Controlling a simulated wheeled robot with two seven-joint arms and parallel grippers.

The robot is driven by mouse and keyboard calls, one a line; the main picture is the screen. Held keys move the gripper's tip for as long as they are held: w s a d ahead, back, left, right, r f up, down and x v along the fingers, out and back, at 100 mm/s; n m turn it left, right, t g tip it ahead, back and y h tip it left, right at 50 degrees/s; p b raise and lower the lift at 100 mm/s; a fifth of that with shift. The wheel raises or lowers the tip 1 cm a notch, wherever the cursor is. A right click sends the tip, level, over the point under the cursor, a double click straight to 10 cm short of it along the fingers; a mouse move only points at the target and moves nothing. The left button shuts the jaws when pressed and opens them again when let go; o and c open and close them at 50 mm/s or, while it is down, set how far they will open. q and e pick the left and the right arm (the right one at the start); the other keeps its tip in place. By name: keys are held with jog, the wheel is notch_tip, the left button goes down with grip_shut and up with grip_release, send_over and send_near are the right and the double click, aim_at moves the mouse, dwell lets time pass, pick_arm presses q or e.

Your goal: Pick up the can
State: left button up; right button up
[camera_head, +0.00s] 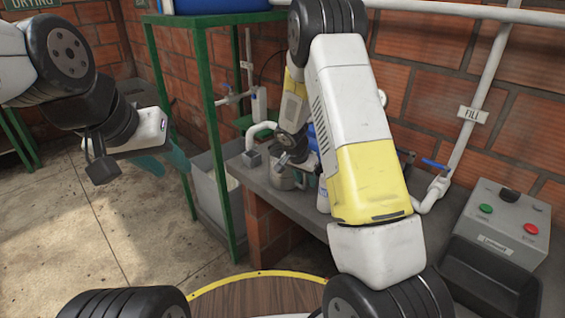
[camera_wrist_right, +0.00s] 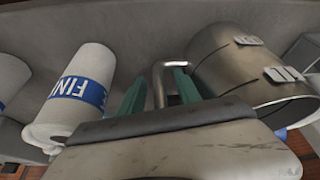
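The can is a silver metal cylinder with a side handle. It stands on the grey counter and is partly hidden by my right arm in the head view (camera_head: 284,180); it also fills the right of the right wrist view (camera_wrist_right: 235,75). My right gripper (camera_wrist_right: 160,92) is open, its two teal fingers on either side of the can's bent metal handle (camera_wrist_right: 158,80). Whether a finger touches the handle I cannot tell. My left gripper (camera_head: 166,160) hangs far from the can, left of the green frame, its teal fingers apart and empty.
A white bottle with a blue label (camera_wrist_right: 78,90) stands left of the gripper in the wrist view. The grey counter (camera_head: 295,206) runs along the brick wall, with pipes and a tap above. A green frame (camera_head: 208,130) rises beside it. A control box (camera_head: 507,222) is at right.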

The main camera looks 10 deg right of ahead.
jog(key=shift+f, duration=0.15)
grip_shut()
jog(key=shift+w, duration=0.1)
dwell(1.3)
